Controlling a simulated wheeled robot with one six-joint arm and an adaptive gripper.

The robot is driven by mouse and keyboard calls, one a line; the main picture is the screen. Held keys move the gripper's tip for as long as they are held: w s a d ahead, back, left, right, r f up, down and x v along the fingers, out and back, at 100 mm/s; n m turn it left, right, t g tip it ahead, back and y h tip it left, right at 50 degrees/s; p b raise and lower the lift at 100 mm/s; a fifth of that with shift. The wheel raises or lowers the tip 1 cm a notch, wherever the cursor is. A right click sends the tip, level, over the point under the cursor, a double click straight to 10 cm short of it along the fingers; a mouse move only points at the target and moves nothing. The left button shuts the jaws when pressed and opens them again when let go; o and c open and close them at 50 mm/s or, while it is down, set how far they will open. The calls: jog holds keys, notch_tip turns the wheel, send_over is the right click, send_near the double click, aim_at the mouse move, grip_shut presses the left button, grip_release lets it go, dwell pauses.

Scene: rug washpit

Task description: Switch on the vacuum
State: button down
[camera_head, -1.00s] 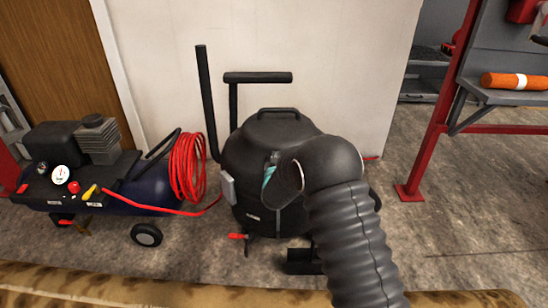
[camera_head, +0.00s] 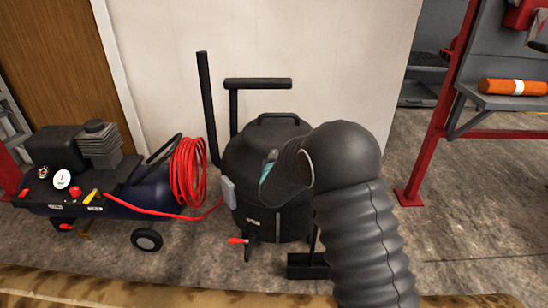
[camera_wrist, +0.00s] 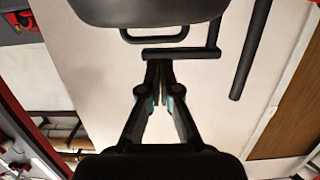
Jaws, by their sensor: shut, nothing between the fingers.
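The vacuum is a black drum (camera_head: 240,165) with a lid handle on top and a pale grey box (camera_head: 228,191) on its left side. A red-handled lever (camera_head: 237,240) sticks out low at its front. No switch can be made out clearly. In the wrist view, part of the dark drum (camera_wrist: 150,8) shows at the top edge. My gripper (camera_wrist: 158,64) is shut and empty, with its fingertips close to the black bar in that picture. In the head view my arm hides most of the gripper and the right side of the drum; only a teal bit shows.
A compressor (camera_head: 150,190) with a coiled red hose (camera_head: 187,172) stands left of the vacuum. A white wall (camera_head: 340,60) is behind it. A red-framed rack (camera_head: 430,130) stands at right, with open floor below. A patterned brown rug edge (camera_head: 150,285) runs along the front.

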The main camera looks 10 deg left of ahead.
jog(key=shift+r+v, duration=0.2)
jog(key=shift+v, duration=0.7)
jog(key=shift+r+v, duration=0.15)
jog(key=shift+v, duration=0.7)
jog(key=shift+r+v, duration=0.2)
jog(key=shift+v, duration=0.7)
jog(key=shift+w, duration=0.1)
jog(key=s+a+f+g, duration=0.2)
jog(key=s+f+g, duration=0.3)
jog(key=f, duration=0.4)
jog(key=s+d+n+g, duration=0.2)
jog(key=s+d+g, duration=0.2)
jog(key=s, duration=0.5)
jog(key=s+d+r+m+h, duration=0.1)
jog(key=s+d+r, duration=0.5)
jog(key=s+d, duration=0.2)
jog(key=s+d+r+m+h, duration=0.1)
jog(key=s+d+r+m, duration=0.1)
jog(key=s+d+r, duration=0.5)
jog(key=s+d+r+m+g+h, duration=0.1)
jog(key=s+d+r, duration=0.6)
jog(key=s+d, duration=0.4)
jog(key=d, duration=0.3)
jog(key=shift+s+d, duration=0.2)
jog(key=shift+d, duration=0.2)
